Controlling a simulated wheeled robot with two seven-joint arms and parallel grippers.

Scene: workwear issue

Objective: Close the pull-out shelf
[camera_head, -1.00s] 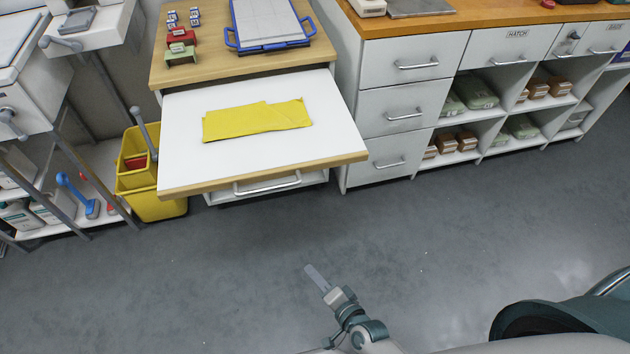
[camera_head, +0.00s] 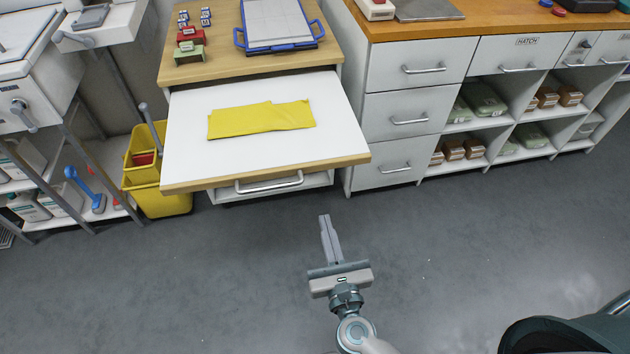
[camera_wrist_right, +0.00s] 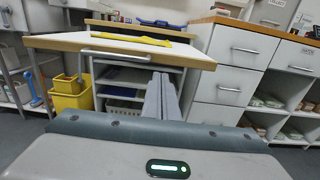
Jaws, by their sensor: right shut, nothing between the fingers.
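The pull-out shelf (camera_head: 190,128) is a white board with a wooden front edge, pulled out from under a wooden-topped unit. A folded yellow cloth (camera_head: 262,120) lies on it. A metal bar handle (camera_head: 268,183) shows just below its front edge. In the right wrist view the shelf (camera_wrist_right: 75,41) is ahead, with a bar handle (camera_wrist_right: 115,56) on its front. My right gripper (camera_head: 325,219) is shut and empty, in front of the shelf's right part and apart from it. Its fingers also show in the right wrist view (camera_wrist_right: 161,80). My left gripper is not in view.
A yellow bucket (camera_head: 160,198) stands left of the shelf. A drawer cabinet (camera_head: 400,144) stands close on its right. A blue-edged board (camera_head: 275,22) and small stamps lie on the unit's top (camera_head: 215,70). The grey floor in front is clear.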

